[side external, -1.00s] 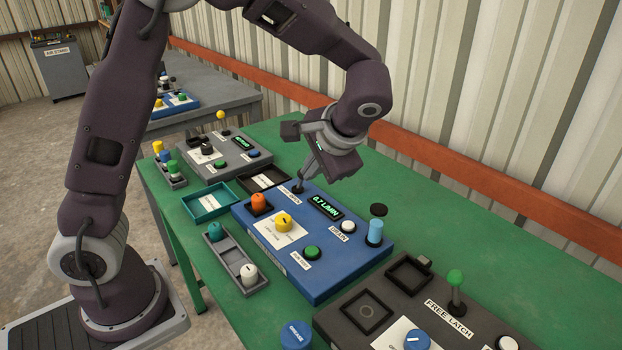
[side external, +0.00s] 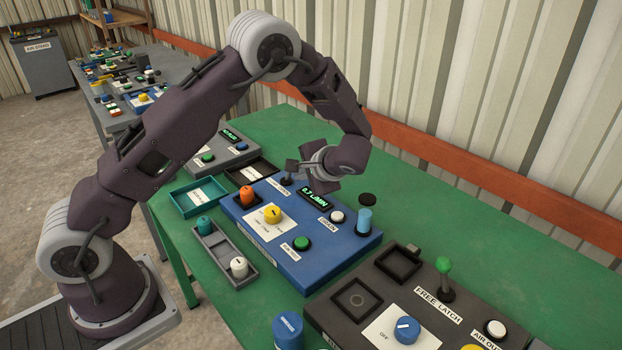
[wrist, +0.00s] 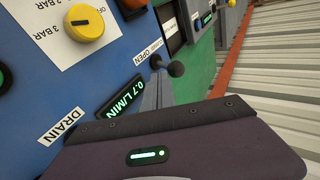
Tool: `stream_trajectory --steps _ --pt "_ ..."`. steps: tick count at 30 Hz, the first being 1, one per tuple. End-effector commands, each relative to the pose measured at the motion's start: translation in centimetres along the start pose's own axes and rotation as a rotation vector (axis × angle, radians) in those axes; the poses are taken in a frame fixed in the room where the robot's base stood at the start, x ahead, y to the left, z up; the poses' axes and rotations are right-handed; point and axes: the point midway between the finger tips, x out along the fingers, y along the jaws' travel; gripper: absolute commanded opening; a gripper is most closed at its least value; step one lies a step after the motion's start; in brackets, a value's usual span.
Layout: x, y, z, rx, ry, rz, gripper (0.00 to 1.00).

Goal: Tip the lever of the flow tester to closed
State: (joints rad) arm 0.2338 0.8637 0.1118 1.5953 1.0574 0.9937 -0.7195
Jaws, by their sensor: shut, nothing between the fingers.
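The flow tester is the blue box (side external: 330,240) on the green table, and it also shows in the wrist view (wrist: 100,75). Its green display (wrist: 122,96) appears to read 0.7 L/MIN. The lever has a dark round knob (wrist: 176,68) and stands at the tester's far edge beside a label ending in OPEN (wrist: 148,52). My gripper (wrist: 157,72) is shut and empty, with its grey fingertips right by the lever. I cannot tell whether they touch. In the side view the wrist and fingers partly hide the lever.
A yellow knob (side external: 272,213), an orange knob (side external: 247,195) and a blue cylinder (side external: 364,219) stand up from the tester. A dark panel with a green-knobbed lever (side external: 444,265) is at the right.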

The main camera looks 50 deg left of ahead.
Motion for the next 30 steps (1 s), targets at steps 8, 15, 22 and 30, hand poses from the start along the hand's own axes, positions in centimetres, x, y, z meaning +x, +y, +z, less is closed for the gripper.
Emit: stream_trajectory --steps 8,15,22,30 --pt "0.8 -0.8 0.0 0.0 0.0 0.0 0.0" --pt "0.7 -0.9 0.0 -0.001 0.0 0.002 0.0" --pt "0.9 -1.6 0.1 -0.013 0.007 0.06 0.0" --pt "1.6 -3.7 0.5 -0.047 0.029 0.248 0.0"
